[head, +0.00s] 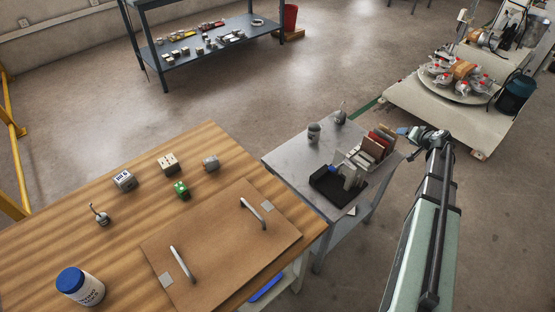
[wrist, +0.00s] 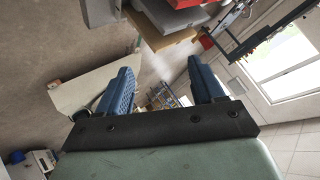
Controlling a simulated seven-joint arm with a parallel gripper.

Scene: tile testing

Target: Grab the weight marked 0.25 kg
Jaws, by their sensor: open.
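Markings are too small to read, so I cannot tell which item is the 0.25 kg weight. In the head view, a small grey weight-like piece with a hook or stem (head: 102,217) stands at the left of the wooden table. A grey rounded piece (head: 211,163) lies farther back on it. Another grey item with a thin stem (head: 340,117) stands at the back of the metal table. My gripper (head: 405,131) is at the right, beyond the metal table and away from these pieces. In the wrist view, my gripper (wrist: 164,84) has its blue fingers apart with nothing between them.
The wooden table (head: 50,240) also bears a lettered block (head: 124,181), a beige block (head: 168,163), a green die (head: 181,189), a blue-lidded jar (head: 79,286) and a board with two handles (head: 215,255). The metal table (head: 285,155) holds a dark tray and upright tiles (head: 376,146).

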